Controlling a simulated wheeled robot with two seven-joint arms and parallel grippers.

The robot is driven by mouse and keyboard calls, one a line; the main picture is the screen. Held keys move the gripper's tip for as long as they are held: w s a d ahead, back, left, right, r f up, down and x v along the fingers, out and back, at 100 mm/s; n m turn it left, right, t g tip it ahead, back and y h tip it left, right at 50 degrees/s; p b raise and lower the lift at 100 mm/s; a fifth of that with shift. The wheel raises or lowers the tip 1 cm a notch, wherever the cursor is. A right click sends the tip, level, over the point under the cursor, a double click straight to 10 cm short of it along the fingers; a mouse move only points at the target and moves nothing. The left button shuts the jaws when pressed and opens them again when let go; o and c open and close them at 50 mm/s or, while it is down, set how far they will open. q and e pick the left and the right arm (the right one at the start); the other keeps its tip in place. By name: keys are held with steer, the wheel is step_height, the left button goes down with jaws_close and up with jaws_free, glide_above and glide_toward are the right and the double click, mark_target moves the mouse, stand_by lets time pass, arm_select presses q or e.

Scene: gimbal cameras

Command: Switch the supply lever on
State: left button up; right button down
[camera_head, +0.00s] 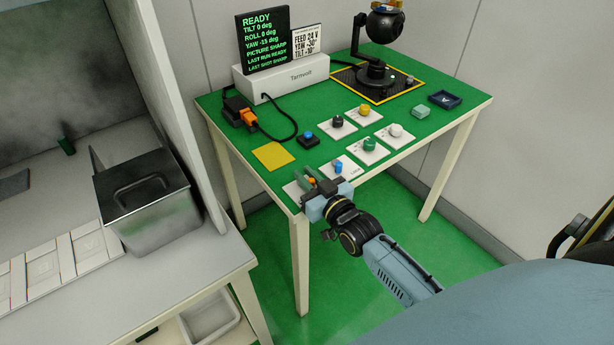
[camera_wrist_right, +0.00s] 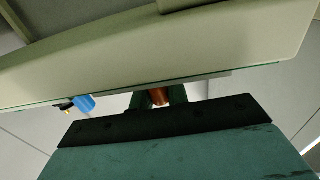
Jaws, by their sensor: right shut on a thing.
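The orange lever (camera_head: 311,181), which I take to be the supply lever, stands on a white plate (camera_head: 292,190) at the green table's front left corner. My right gripper (camera_head: 318,184) is at this corner, its two dark green fingers on either side of the lever. In the right wrist view the gripper (camera_wrist_right: 160,97) is shut on the orange-brown lever (camera_wrist_right: 159,96). The fingers and palm hide much of the lever, so its tilt cannot be told. My left gripper is not in view.
A blue knob (camera_head: 338,167) stands close right of the gripper; it also shows in the wrist view (camera_wrist_right: 85,103). Several other knobs, a yellow pad (camera_head: 273,156) and a blue button (camera_head: 308,139) lie behind. A display (camera_head: 264,40) reads READY. A metal bin (camera_head: 150,205) stands left.

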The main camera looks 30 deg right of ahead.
steer(key=shift+w+d+r+n+y, duration=0.1)
steer(key=shift+n+y, duration=0.5)
steer(key=shift+y, duration=0.2)
steer(key=shift+n+y, duration=0.5)
steer(key=shift+y, duration=0.3)
steer(key=shift+w+d+n+g+y+b, duration=0.15)
steer(key=shift+n+g+y+b, duration=0.5)
steer(key=shift+y, duration=0.55)
steer(key=shift+n+y, duration=0.45)
steer(key=shift+y, duration=0.15)
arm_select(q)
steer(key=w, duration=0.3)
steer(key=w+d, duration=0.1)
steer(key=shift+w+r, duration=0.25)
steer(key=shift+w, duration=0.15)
arm_select(e)
steer(key=c, duration=1.4)
jaws_free()
steer(key=shift+o, duration=0.2)
